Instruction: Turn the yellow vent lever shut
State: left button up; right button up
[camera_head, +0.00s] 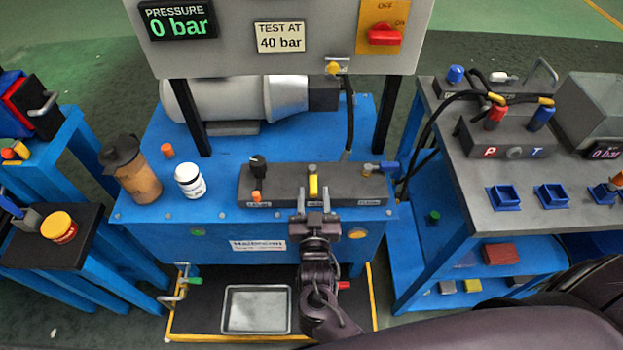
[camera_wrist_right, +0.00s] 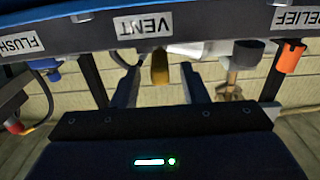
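The yellow vent lever (camera_head: 313,186) is on the dark valve block (camera_head: 282,188) at the front of the blue bench. My right gripper (camera_head: 314,197) is at the block's front, its two fingers apart and pointing at the lever. In the right wrist view, the yellow lever (camera_wrist_right: 160,66) shows under the VENT label (camera_wrist_right: 143,24), between the open fingers of the gripper (camera_wrist_right: 160,76). A gap shows on both sides of it, and I see no contact. My left gripper is not in the head view.
On the same block are a black knob (camera_head: 257,166), an orange part (camera_head: 257,197) at the RELIEF end and a blue lever (camera_head: 388,167) at the FLUSH end. A white jar (camera_head: 189,181) stands to the left. The panel display (camera_head: 178,20) reads 0 bar.

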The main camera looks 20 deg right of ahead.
aim_at(313, 177)
jog(key=x, duration=0.5)
jog(key=shift+w+f, duration=0.1)
grip_shut()
